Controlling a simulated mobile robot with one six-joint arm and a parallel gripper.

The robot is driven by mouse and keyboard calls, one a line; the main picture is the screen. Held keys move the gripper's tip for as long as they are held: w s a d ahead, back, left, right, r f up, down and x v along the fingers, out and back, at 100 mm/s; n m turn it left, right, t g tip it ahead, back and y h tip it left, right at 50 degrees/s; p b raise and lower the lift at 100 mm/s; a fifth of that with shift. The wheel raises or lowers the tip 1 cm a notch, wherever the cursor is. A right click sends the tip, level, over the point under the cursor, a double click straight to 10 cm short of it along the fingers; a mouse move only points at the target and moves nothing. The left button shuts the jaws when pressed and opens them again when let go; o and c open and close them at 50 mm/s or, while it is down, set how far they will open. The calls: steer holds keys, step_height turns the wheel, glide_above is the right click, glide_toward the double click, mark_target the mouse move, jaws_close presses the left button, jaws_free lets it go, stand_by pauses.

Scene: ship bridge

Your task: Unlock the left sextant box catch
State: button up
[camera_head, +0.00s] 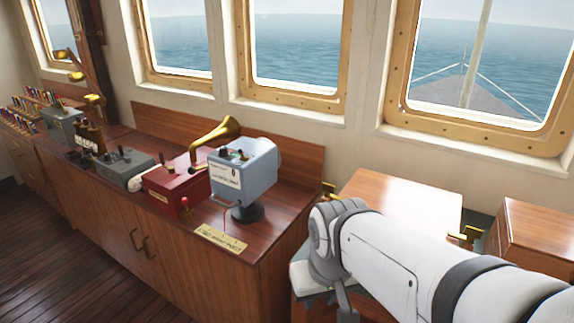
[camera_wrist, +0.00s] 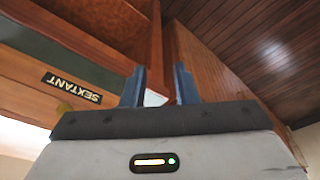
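My gripper (camera_wrist: 159,86) shows in the wrist view with its two dark fingers apart and nothing seen held between them. A black plate lettered SEXTANT (camera_wrist: 71,87) is on a wooden front to the left of the fingers.
A long wooden cabinet (camera_head: 175,235) on the left carries a blue-grey device (camera_head: 243,172), a red box with a brass horn (camera_head: 180,190) and other instruments. Another wooden box (camera_head: 540,232) stands at the right. In the wrist view, a wooden panel (camera_wrist: 215,75) rises beside the right finger.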

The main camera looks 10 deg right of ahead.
steer(key=w+d+r+n+g+p, duration=0.1)
steer(key=w+d+r+n+p, duration=0.3)
steer(key=w+r, duration=0.7)
steer(key=n+g+p, duration=0.2)
steer(key=n+p, duration=0.2)
steer(key=n, duration=0.1)
glide_toward(333, 192)
steer(key=shift+w+a+r, duration=0.45)
steer(key=shift+a+r, duration=0.05)
steer(key=shift+a, duration=0.05)
steer(key=shift+w+d+f, duration=0.1)
steer(key=shift+f, duration=0.1)
step_height(333, 192, down, 7)
steer(key=shift+f+p, duration=0.2)
steer(key=shift+p, duration=0.3)
steer(key=shift+c, duration=0.6)
jaws_close()
